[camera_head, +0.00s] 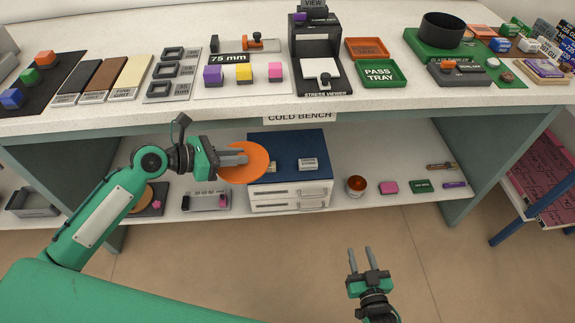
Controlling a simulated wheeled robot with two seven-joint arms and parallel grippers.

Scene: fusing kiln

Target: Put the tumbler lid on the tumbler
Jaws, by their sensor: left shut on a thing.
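A flat orange disc (256,163), which looks like the tumbler lid, is held at its left edge by my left gripper (245,158). The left gripper is shut on it, in front of the shelf under the bench. A dark round open-topped drum (441,30) stands on a green base at the back right of the bench top and looks like the tumbler. The disc is apart from it, lower and to the left. My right gripper (360,248) is open and empty, low in the view over the floor.
The bench top (375,105) holds a black stress viewer (318,70), a green pass tray (380,72), an orange tray and coloured blocks. The shelf below holds a blue-topped drawer unit (290,180) and a small cup (356,185). The floor in front is clear.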

